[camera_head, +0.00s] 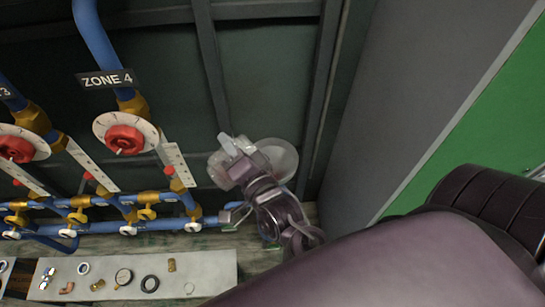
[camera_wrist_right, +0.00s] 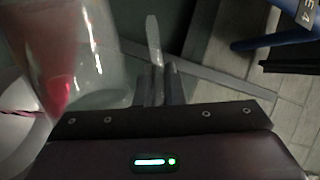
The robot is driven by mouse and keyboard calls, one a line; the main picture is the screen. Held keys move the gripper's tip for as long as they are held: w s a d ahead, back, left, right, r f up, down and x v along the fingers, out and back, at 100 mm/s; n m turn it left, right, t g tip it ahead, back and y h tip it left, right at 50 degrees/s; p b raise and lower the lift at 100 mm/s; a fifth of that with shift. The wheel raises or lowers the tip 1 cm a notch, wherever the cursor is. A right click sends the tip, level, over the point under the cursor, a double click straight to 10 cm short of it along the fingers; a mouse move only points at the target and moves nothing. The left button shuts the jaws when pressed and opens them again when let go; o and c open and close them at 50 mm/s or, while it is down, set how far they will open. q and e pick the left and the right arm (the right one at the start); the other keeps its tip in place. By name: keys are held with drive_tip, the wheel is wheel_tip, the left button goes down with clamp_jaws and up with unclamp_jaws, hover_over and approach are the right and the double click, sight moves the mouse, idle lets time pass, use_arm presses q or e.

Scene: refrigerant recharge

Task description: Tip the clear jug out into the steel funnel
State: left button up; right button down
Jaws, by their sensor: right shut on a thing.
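My right gripper (camera_head: 240,160) is shut on the clear jug, beside a pale round rim (camera_head: 280,158) that looks like the steel funnel. In the right wrist view the jug (camera_wrist_right: 95,60) stands at the upper left, see-through, with red colour showing in or through it. A pale strip (camera_wrist_right: 153,35), likely its handle, rises from between the fingers (camera_wrist_right: 158,85). A pale curved surface (camera_wrist_right: 22,135), perhaps the funnel, lies at the lower left with a thin red streak by it. I cannot tell whether liquid is flowing. My left gripper is not in view.
Blue pipes with brass valves, red knobs and a "ZONE 4" sign (camera_head: 107,79) fill the left. A pale board (camera_head: 130,277) with several small fittings lies below them. A grey wall (camera_head: 400,90) and a green panel (camera_head: 490,120) stand at the right.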

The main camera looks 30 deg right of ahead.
sight(245, 142)
drive_tip(key=shift+d+r+m, duration=0.35)
drive_tip(key=shift+d+m, duration=0.1)
drive_tip(key=shift+m, duration=0.15)
idle(0.5)
drive_tip(key=shift+b, duration=0.3)
drive_tip(key=shift+d, duration=0.35)
drive_tip(key=shift+d+f+m+b, duration=0.2)
drive_tip(key=shift+d+m+b, duration=0.3)
drive_tip(key=shift+d+b, duration=0.1)
drive_tip(key=shift+d, duration=0.35)
drive_tip(key=shift+d+f+m+b, duration=0.1)
drive_tip(key=shift+d+m+b, duration=0.25)
drive_tip(key=shift+m+b, duration=0.05)
drive_tip(key=shift+d, duration=0.1)
drive_tip(key=shift+d+r+m+p, duration=0.25)
drive_tip(key=shift+d+m+p, duration=0.15)
drive_tip(key=shift+m, duration=0.2)
drive_tip(key=shift+d+r+m+p, duration=0.2)
drive_tip(key=shift+d+m+p, duration=0.1)
drive_tip(key=shift+d+m, duration=0.25)
